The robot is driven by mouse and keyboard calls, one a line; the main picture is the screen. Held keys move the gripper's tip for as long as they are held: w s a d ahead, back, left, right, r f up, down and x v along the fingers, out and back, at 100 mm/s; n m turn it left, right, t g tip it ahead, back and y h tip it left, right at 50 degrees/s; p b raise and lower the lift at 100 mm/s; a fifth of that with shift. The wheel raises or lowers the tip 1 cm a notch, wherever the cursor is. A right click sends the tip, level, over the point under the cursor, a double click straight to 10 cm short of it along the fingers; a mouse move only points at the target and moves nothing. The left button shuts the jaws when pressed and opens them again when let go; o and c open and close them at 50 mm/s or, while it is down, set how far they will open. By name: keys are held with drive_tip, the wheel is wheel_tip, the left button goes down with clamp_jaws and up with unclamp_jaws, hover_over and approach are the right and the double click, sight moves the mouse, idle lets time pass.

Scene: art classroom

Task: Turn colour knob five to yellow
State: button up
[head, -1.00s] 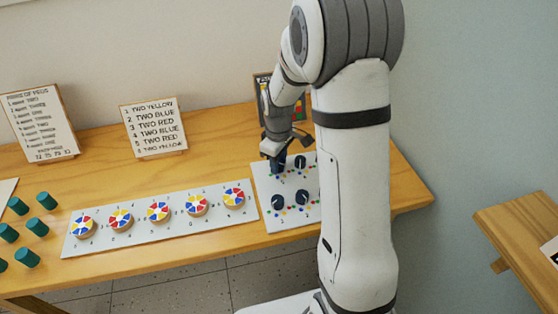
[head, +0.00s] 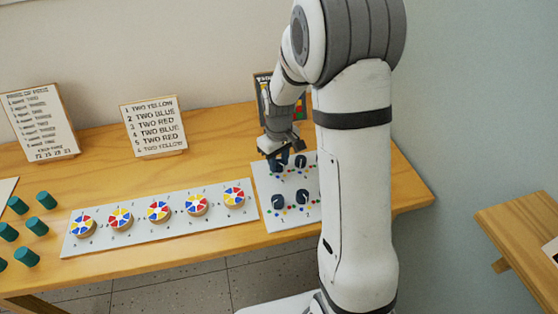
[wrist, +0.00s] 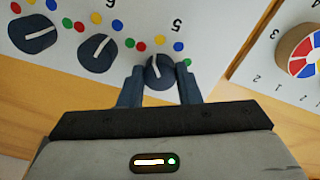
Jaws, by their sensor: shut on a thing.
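Knob five (wrist: 159,72) is a dark round knob with a white pointer line, on the white knob panel (wrist: 225,25). An upside-down 5 is printed beyond it. Red, yellow, blue and green dots fan around it. The pointer aims between the red dot (wrist: 140,47) and the yellow dot (wrist: 159,39), nearer the yellow. My gripper (wrist: 159,78) is shut on the knob, one finger on each side. In the head view my gripper (head: 280,158) is at the panel's back left and partly hides the knob.
Two more dark knobs (wrist: 97,52) (wrist: 33,32) stand left in the wrist view. A strip of colour wheels (head: 158,213) lies left of the panel. A card (head: 153,127) lists numbered colours. Green pegs (head: 26,257) stand far left.

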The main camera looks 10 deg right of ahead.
sight(279, 163)
drive_tip(key=shift+m, duration=1.9)
drive_tip(key=o, duration=1)
drive_tip(key=shift+c, duration=0.2)
drive_tip(key=shift+r, duration=3.95)
drive_tip(key=shift+r, duration=0.1)
drive_tip(key=s+r+t+p, duration=0.1)
drive_tip(key=s+r, duration=0.3)
drive_tip(key=s, duration=0.3)
drive_tip(key=s+r+p, duration=0.2)
drive_tip(key=s+r, duration=0.2)
drive_tip(key=s, duration=0.3)
drive_tip(key=s+r+m+t+p, duration=0.1)
drive_tip(key=s+r, duration=0.3)
drive_tip(key=s, duration=0.3)
drive_tip(key=shift+t+p, duration=0.3)
drive_tip(key=shift+p, duration=0.05)
